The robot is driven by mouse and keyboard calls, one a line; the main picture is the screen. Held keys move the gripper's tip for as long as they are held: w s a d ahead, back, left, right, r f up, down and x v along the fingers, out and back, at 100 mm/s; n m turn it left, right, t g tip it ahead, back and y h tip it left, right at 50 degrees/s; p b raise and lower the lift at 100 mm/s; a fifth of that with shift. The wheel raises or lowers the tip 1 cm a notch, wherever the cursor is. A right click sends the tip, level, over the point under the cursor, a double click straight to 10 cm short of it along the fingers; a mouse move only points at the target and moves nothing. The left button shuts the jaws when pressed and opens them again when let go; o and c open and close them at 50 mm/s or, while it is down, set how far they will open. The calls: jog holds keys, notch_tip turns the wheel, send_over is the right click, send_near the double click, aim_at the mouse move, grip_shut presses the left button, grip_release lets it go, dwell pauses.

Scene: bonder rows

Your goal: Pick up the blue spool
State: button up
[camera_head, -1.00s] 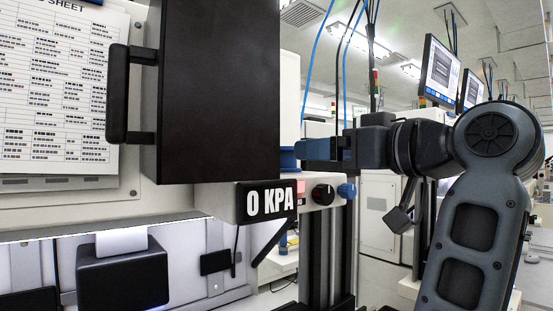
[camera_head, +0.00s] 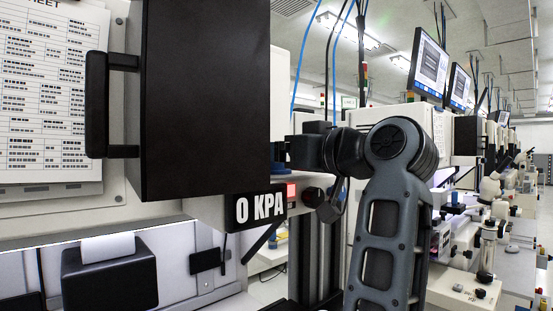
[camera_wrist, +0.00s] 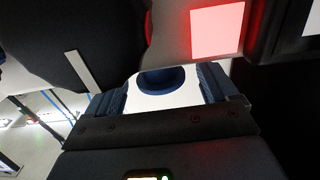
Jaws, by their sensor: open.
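The blue spool (camera_wrist: 161,80) shows dark blue in the wrist view, on a bright white surface. It sits between the two fingers of my gripper (camera_wrist: 163,92), with a visible gap on each side. My gripper is open and holds nothing. In the head view a small blue part of the spool (camera_head: 277,152) shows at the edge of the black box. My gripper there reaches in from the right, its fingertips mostly hidden.
A black box with a handle (camera_head: 200,100) stands directly left of my gripper. Below is a ledge with a "0 KPA" display (camera_head: 259,207), a red-lit square (camera_head: 291,192) and a dark knob (camera_head: 312,196). Benches with equipment (camera_head: 485,230) stand at the right.

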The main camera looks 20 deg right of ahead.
jog(key=shift+c, duration=0.3)
jog(key=c, duration=1.1)
jog(key=shift+r, duration=0.1)
jog(key=shift+r, duration=0.45)
notch_tip(320, 180, up, 3)
jog(key=shift+r+b, duration=0.1)
jog(key=shift+b, duration=0.4)
jog(key=s+d+r+b, duration=0.2)
jog(key=s+d+r, duration=0.4)
jog(key=s, duration=0.3)
jog(key=shift+d+r, duration=0.4)
jog(key=shift+d, duration=0.3)
